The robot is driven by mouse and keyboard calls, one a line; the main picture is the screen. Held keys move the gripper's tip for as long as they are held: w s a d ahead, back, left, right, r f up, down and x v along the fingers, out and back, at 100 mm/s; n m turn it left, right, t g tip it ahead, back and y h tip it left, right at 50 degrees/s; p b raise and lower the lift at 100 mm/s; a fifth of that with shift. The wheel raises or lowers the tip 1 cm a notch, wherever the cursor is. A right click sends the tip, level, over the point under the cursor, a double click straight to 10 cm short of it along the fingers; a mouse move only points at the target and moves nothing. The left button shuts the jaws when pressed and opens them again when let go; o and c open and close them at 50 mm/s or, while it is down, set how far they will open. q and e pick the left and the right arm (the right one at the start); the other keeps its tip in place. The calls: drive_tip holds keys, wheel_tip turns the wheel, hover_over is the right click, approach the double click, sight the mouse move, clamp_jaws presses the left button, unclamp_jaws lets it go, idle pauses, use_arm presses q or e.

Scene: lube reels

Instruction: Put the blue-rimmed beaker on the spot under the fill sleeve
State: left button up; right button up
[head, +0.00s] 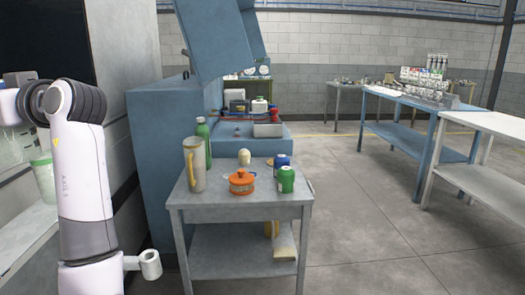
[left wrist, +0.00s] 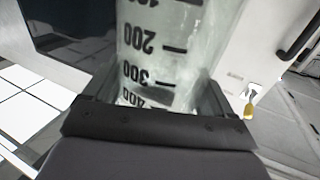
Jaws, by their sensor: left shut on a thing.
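A clear beaker (left wrist: 150,45) with black volume marks fills the top middle of the left wrist view. My left gripper (left wrist: 150,98) is shut on it, with a dark finger on each side. Its rim is out of frame, so I cannot see the rim's colour. In the head view my left arm shows at the left, but its gripper and the held beaker are not visible. I cannot make out the fill sleeve or the spot under it in either view. My right gripper is not in view.
A grey cart (head: 250,205) holds an orange pot (head: 241,183), a green can (head: 286,180), a green bottle (head: 203,140) and a tall jug (head: 193,165). A green-rimmed container (head: 41,174) stands at the left. A blue bench (head: 410,108) stands at right; floor between is clear.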

sight(13, 163)
use_arm(q)
drive_tip(key=s+a+r+n+g, duration=0.4)
drive_tip(key=s+a+r+g, duration=0.15)
drive_tip(key=s+a, duration=0.4)
drive_tip(key=s+a+r+n+g, duration=0.3)
drive_tip(key=s+a+r+g, duration=0.25)
drive_tip(key=s+a, duration=0.4)
drive_tip(key=w+d+f+m+t, duration=0.65)
drive_tip(key=w+f+t, duration=0.25)
drive_tip(key=w, duration=0.4)
drive_tip(key=w+d+f+m+t+h, duration=0.25)
drive_tip(key=w+d+f+t, duration=0.2)
drive_tip(key=f, duration=0.25)
drive_tip(key=w+d+f+m+t+h, duration=0.1)
drive_tip(key=w+d+f+m+t, duration=0.2)
drive_tip(key=d+f+t, duration=0.3)
drive_tip(key=s+d+f+m+t+h, duration=0.1)
drive_tip(key=d+f+m+t+h, duration=0.55)
drive_tip(key=f, duration=0.85)
drive_tip(key=s+d+f+m+g+h, duration=0.1)
drive_tip(key=s+d+f+m+h, duration=0.2)
drive_tip(key=s+d+f+h, duration=0.3)
drive_tip(key=s+d+f+m+g+h, duration=0.1)
drive_tip(key=s+d+f+m+h, duration=0.35)
drive_tip(key=d, duration=0.45)
drive_tip(key=w+d+r+n+y+p, duration=0.1)
drive_tip(key=d+r+n+y+p, duration=0.2)
drive_tip(key=r+p, duration=0.2)
drive_tip(key=shift+w+d+r+n+t, duration=0.3)
drive_tip(key=shift+w+d+r+n, duration=0.1)
